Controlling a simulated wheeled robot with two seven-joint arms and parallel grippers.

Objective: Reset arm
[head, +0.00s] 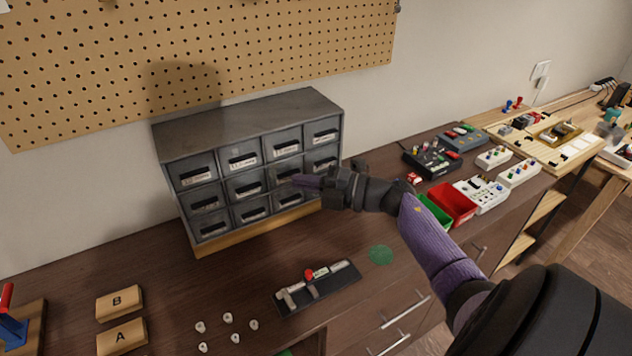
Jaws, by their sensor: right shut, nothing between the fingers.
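My right arm comes in from the lower right and reaches left over the brown workbench (150,247). My right gripper (297,181) is shut and empty. In the picture its fingertips overlap the right part of the grey drawer cabinet (250,125); I cannot tell whether they touch it. The gripper and wrist hide part of the cabinet's right-hand drawers. The cabinet's visible drawers look shut. My left gripper is not in view.
A dark tray (340,288) with metal parts and a red knob lies in front of the cabinet. Small white knobs (228,318), blocks B (120,301) and A (121,337) lie left. A red bin (452,202) and pedal boxes (432,160) stand right. A pegboard (200,50) hangs behind.

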